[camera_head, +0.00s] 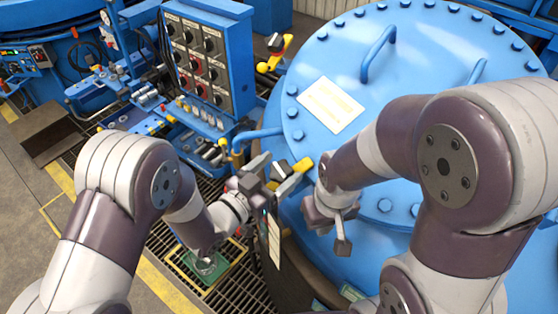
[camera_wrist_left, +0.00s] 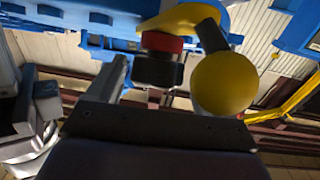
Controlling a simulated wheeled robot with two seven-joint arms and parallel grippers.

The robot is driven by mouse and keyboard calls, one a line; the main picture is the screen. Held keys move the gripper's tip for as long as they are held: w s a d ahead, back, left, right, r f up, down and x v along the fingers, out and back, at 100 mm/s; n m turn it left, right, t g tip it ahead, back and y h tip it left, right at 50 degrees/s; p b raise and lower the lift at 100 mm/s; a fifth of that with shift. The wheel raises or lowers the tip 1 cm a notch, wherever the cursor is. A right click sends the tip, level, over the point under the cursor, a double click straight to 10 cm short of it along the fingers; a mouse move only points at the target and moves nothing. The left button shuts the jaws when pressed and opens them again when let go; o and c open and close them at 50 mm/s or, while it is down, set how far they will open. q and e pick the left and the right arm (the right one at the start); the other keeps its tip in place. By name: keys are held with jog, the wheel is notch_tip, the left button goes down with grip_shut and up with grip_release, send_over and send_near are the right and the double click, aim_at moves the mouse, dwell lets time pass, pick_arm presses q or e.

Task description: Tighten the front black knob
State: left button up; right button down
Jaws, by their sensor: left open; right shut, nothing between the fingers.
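In the left wrist view, the black knob (camera_wrist_left: 158,70) has a red band above it and sits below a yellow lever (camera_wrist_left: 185,20). A yellow ball (camera_wrist_left: 225,83) stands beside it. My left gripper (camera_head: 275,172) is open at the near left edge of the blue furnace lid. Its left finger shows beside the knob in the wrist view, with a visible gap. The yellow ball partly covers the other side. In the head view the gripper largely hides this knob; a yellow part (camera_head: 303,164) shows beyond it. My right gripper (camera_head: 342,240) is shut and empty over the lid.
A similar yellow lever with a dark knob (camera_head: 276,43) stands farther back beside the control panel (camera_head: 205,60). The bolted blue lid (camera_head: 440,50) fills the right, with raised handles (camera_head: 378,50). A blue pipe (camera_head: 258,134) runs close behind my left gripper.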

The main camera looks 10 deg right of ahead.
pick_arm(q)
jog(key=shift+d+r, duration=0.1)
jog(key=shift+d, duration=0.2)
jog(key=shift+s+d, duration=0.1)
jog(key=shift+d, duration=0.15)
jog(key=shift+a, duration=0.1)
jog(key=c, duration=1)
jog(key=shift+o, duration=0.2)
pick_arm(e)
jog(key=shift+s+d+r, duration=0.1)
jog(key=shift+s+r, duration=0.05)
jog(key=shift+s, duration=0.05)
